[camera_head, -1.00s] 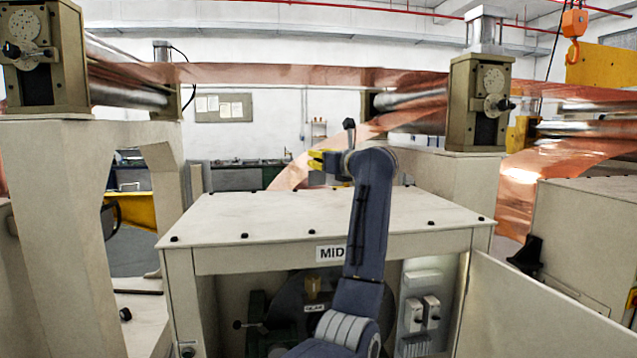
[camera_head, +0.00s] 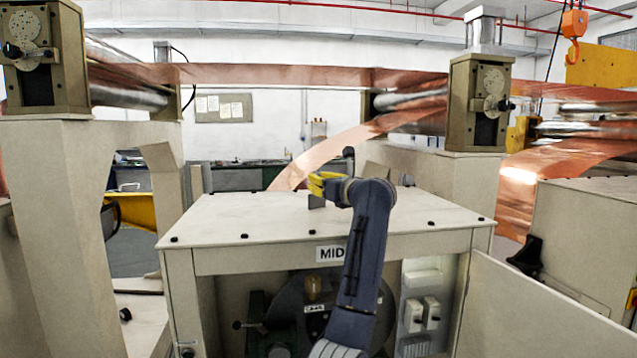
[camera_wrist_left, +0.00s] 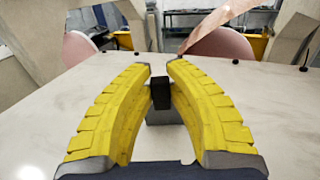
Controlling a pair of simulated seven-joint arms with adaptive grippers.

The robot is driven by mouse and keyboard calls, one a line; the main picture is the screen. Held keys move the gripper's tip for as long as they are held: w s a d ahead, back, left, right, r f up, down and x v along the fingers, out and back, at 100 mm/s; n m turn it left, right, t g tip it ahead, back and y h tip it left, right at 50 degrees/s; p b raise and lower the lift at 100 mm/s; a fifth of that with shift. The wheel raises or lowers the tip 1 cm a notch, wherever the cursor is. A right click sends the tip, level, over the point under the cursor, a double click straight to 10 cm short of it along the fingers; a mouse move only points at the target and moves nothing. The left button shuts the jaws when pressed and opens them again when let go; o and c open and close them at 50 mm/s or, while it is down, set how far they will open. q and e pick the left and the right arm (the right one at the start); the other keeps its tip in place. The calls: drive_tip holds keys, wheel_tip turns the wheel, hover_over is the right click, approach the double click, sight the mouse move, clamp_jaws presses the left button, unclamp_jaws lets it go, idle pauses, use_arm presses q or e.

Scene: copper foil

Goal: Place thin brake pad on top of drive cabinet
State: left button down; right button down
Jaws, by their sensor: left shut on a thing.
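The drive cabinet (camera_head: 240,220) stands in the middle of the head view, with a pale flat top and a label starting "MID". My left gripper (camera_head: 318,184), with yellow fingers, is low over the middle of this top and shut on the thin brake pad (camera_head: 316,202). The pad is a small grey plate, upright below the fingers. In the left wrist view, the gripper (camera_wrist_left: 160,72) has the pad's dark block (camera_wrist_left: 160,95) and grey plate (camera_wrist_left: 163,117) between its fingers. I cannot tell whether the pad touches the top. My right gripper is out of view.
Small black bolts (camera_head: 244,236) stick up along the edges of the cabinet top. Copper foil (camera_head: 330,148) slopes down behind it. Roller stands (camera_head: 478,105) rise at both sides. An open door panel (camera_head: 540,310) is at front right. The cabinet top around the gripper is clear.

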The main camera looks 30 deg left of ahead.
use_arm(q)
drive_tip(key=shift+f, duration=0.1)
drive_tip(key=c, duration=1.3)
unclamp_jaws()
drive_tip(key=shift+c, duration=0.2)
drive_tip(key=shift+d, duration=0.15)
drive_tip(key=v, duration=1.1)
drive_tip(key=shift+s+d, duration=0.25)
drive_tip(key=shift+d, duration=0.1)
